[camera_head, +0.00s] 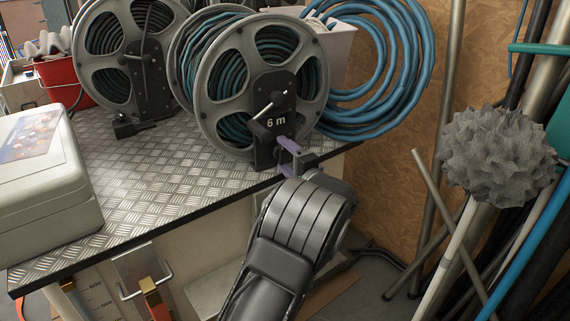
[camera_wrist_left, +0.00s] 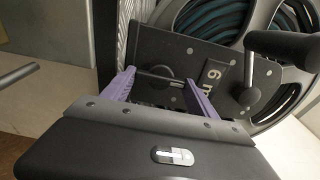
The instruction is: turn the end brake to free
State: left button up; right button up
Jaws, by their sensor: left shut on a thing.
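The hose reel marked "6 m" (camera_head: 217,82) stands at the right part of the metal-topped table, with dark and teal hose wound in it. Its black front bracket (camera_head: 272,92) carries a crank and a small lever. In the left wrist view the bracket (camera_wrist_left: 225,60) shows a round dark knob with a thin bar (camera_wrist_left: 160,76), apparently the end brake. My left gripper (camera_head: 284,156) is at the bracket's foot. Its purple fingers (camera_wrist_left: 158,73) stand on either side of the knob and are shut on its bar. The bar's setting is hard to read. My right gripper is not in view.
Another reel (camera_head: 100,90) stands to the left. A white case (camera_head: 42,185), red bucket (camera_head: 62,85) and blue hose coil (camera_head: 400,95) stand around.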

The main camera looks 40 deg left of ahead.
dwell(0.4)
pick_arm(q)
jog(key=o, duration=1.4)
jog(key=shift+c, duration=0.2)
